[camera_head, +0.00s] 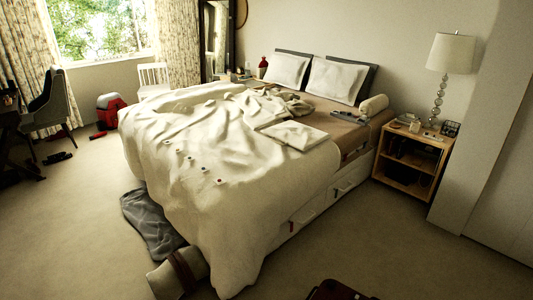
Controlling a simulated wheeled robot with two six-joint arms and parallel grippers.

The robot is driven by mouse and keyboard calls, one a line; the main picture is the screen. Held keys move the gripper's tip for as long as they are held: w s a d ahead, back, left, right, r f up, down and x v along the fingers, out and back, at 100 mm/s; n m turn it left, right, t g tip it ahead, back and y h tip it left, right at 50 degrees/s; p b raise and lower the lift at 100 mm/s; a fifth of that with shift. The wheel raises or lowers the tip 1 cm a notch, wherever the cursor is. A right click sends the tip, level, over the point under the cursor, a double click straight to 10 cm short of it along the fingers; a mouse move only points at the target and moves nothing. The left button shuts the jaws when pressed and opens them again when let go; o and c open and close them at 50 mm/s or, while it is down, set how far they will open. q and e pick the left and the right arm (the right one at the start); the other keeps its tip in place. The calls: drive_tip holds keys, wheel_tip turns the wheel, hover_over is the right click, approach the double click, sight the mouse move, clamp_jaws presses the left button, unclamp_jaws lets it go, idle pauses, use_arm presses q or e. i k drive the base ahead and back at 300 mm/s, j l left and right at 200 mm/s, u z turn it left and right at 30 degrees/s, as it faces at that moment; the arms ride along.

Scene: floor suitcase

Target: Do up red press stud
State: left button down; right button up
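A cream duvet (215,225) lies rumpled over the bed and hangs down at its foot. A row of several small press studs runs diagonally across the duvet near the foot end. The nearest stud (220,181) looks reddish, and another small stud (205,168) sits just up and left of it. They are too small to tell whether any is fastened. Neither of my grippers shows in the head view.
A grey cloth (150,222) and a rolled cream item (178,274) with a brown band lie on the floor by the bed's foot. A dark red object (338,291) is cut off at the bottom edge. A wooden nightstand (410,160) stands right of the bed. Carpet (400,245) at right is clear.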

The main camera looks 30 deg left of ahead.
sight(219, 181)
drive_tip(key=j+z, duration=0.2)
drive_tip(key=j, duration=0.8)
drive_tip(key=j+z, duration=0.2)
drive_tip(key=j, duration=0.8)
drive_tip(key=k+j+z, duration=0.2)
drive_tip(key=j, duration=1.3)
drive_tip(key=k+j, duration=0.1)
drive_tip(key=j, duration=0.35)
